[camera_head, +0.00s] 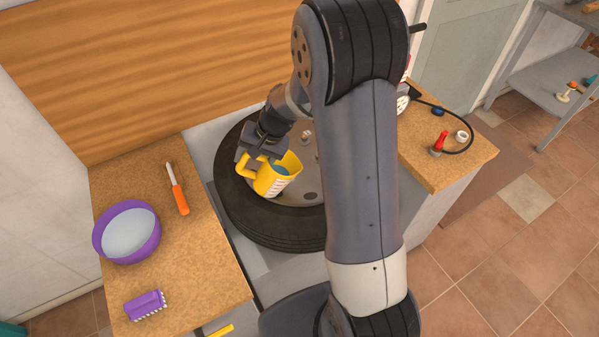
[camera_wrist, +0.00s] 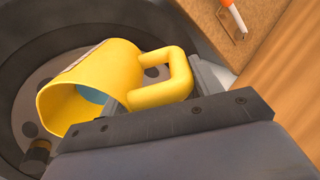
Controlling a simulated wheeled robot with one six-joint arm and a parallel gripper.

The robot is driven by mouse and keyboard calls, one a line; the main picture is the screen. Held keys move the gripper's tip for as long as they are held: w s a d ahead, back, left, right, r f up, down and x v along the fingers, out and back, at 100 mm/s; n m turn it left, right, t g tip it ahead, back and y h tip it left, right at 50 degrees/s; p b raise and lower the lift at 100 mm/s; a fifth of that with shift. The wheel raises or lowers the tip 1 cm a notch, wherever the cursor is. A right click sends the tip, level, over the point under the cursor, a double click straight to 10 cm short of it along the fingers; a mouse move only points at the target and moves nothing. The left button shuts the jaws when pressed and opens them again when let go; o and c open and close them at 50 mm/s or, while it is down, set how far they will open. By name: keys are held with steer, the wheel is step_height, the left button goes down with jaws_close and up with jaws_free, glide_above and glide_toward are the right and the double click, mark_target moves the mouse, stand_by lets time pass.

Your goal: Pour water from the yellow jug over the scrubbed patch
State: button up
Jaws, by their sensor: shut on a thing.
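The yellow jug (camera_head: 268,183) is held over the round grey surface inside a black ring. My gripper (camera_head: 255,160) is shut on its handle, which also shows in the wrist view (camera_wrist: 178,80). In the head view the jug leans to the right and blue water (camera_head: 281,170) shows inside it. In the wrist view its mouth opens toward the lower left, with a bit of blue inside. No stream of water is visible. Dark spots (camera_head: 310,196) lie on the grey surface; I cannot tell which is the scrubbed patch.
The black ring (camera_head: 240,212) surrounds the grey surface. On the left worktop (camera_head: 200,265) are a purple bowl (camera_head: 155,240), a purple brush (camera_head: 145,304) and an orange-handled tool (camera_head: 180,198). The right worktop (camera_head: 465,170) holds a red-handled tool (camera_head: 439,143) and a black cable. My arm hides the ring's right part.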

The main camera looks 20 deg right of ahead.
steer(key=shift+d+r+b, duration=0.1)
steer(key=shift+b, duration=0.5)
steer(key=shift+s+d+r+t+y+b, duration=0.15)
steer(key=shift+r+y+b, duration=0.4)
steer(key=shift+b, duration=0.55)
steer(key=shift+d+r+t+y+b, duration=0.25)
steer(key=shift+r+y+b, duration=0.3)
steer(key=shift+b, duration=0.55)
stand_by(0.8)
steer(key=shift+s+d+f+y+b, duration=0.15)
steer(key=shift+f+y+b, duration=0.45)
steer(key=shift+b, duration=1.05)
steer(key=shift+s+d+r+t+y+b, duration=0.25)
steer(key=shift+d+r+t+y+b, duration=0.5)
steer(key=shift+b, duration=1.5)
stand_by(0.5)
